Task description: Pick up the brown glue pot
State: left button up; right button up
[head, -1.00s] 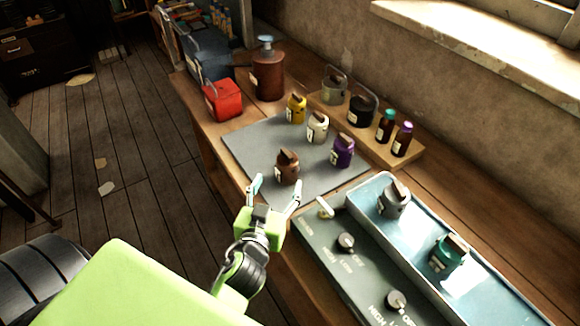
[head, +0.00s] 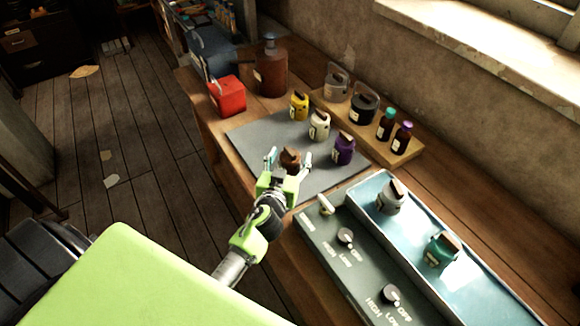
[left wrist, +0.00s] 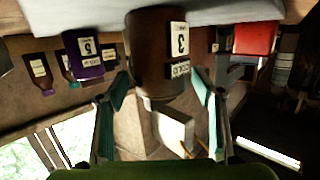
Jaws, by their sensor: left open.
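The brown glue pot (head: 290,158) stands on the grey mat (head: 245,136) on the bench. My left gripper (head: 288,162) is open, with one finger on each side of the pot, and its palm hides the pot's lower part. In the left wrist view the picture is upside down; the brown pot (left wrist: 155,55) with a label marked 3 lies between the two open fingers (left wrist: 160,105). I cannot tell whether either finger touches it. My right gripper is not in view.
A purple pot (head: 343,149), a white pot (head: 319,126) and a yellow pot (head: 299,106) stand behind on the mat. A blue tray (head: 470,279) with two pots and a grey control panel (head: 338,268) with knobs lie to the right. A red box (head: 227,96) stands left.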

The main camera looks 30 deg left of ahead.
pick_arm(q)
jog(key=shift+w, duration=0.2)
jog(key=c, duration=1.5)
jog(key=shift+r, duration=0.1)
grip_shut()
jog(key=shift+r, duration=0.1)
